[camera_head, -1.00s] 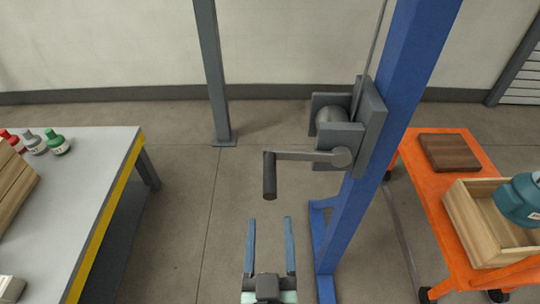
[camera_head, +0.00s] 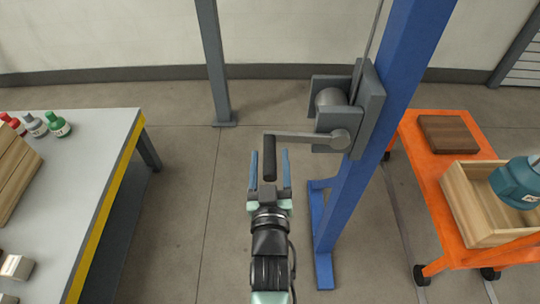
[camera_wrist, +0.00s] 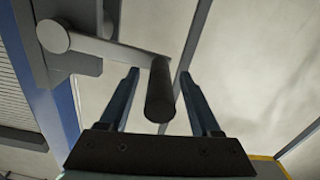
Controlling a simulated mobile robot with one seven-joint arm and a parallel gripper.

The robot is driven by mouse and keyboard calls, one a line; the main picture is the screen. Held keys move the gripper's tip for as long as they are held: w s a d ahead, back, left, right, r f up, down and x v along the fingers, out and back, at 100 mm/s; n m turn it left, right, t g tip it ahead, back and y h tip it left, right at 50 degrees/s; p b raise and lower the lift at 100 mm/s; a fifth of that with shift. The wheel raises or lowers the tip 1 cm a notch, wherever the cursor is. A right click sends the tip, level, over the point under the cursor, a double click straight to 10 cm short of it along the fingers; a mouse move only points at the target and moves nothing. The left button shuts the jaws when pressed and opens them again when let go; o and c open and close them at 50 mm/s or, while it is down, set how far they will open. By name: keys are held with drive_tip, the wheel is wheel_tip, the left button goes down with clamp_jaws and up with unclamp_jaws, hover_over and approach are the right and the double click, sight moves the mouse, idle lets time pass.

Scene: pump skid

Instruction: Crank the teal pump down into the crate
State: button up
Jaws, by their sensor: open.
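The winch crank has a grey arm (camera_head: 305,137) and a dark handle (camera_head: 270,158) that hangs down at its left end. The winch (camera_head: 340,110) is fixed to the blue post. My gripper (camera_head: 270,170) is open, its two blue fingers on either side of the handle in the head view. In the wrist view the handle (camera_wrist: 160,92) shows between the open fingers (camera_wrist: 162,100); contact cannot be told. The teal pump (camera_head: 520,183) is at the right edge, partly cut off, at the wooden crate (camera_head: 468,212). Whether it hangs above or touches the crate is unclear.
The blue post (camera_head: 375,130) stands right of my gripper. An orange cart (camera_head: 422,165) carries the crate and a brown block (camera_head: 448,135). A grey table (camera_head: 85,180) with several bottles stands left.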

drive_tip(key=shift+w, duration=0.35)
drive_tip(key=shift+c, duration=0.2)
clamp_jaws()
idle(1.0)
